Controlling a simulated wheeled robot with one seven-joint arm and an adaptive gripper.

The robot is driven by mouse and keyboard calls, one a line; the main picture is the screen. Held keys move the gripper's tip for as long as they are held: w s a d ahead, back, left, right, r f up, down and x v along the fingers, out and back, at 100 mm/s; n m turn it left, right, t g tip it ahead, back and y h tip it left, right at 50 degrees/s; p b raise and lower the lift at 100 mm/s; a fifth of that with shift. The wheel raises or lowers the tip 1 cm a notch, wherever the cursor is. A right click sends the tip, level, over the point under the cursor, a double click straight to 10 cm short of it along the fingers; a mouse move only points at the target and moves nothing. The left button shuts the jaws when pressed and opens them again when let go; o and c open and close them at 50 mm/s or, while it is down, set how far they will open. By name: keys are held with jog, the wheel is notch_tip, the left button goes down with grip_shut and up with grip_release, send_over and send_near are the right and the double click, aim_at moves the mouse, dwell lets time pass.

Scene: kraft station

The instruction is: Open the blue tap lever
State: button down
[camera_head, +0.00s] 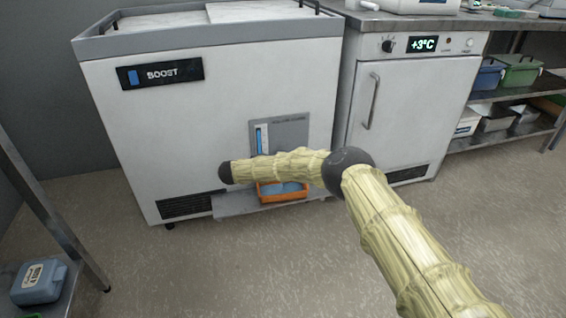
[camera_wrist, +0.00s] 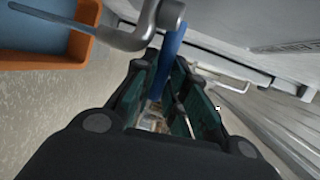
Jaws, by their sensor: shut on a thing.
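The blue tap lever (camera_wrist: 171,52) shows in the wrist view, running down from the grey metal tap (camera_wrist: 130,38) into the space between my fingers. My gripper (camera_wrist: 166,66) is shut on the lever, with its dark green pads on either side of it. The lower part of the lever is partly hidden between the fingers. In the head view my arm hides the tap, the lever and the gripper.
An orange tray (camera_head: 272,198) with blue contents sits low at the white BOOST cabinet (camera_head: 215,105); it also shows in the wrist view (camera_wrist: 78,46). A thin blue streak crosses above it there. A fridge (camera_head: 408,110) stands to the right. The floor in front is clear.

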jog(key=c, duration=1.4)
grip_release()
jog(key=shift+d, duration=0.1)
jog(key=shift+c, duration=0.2)
jog(key=v, duration=0.8)
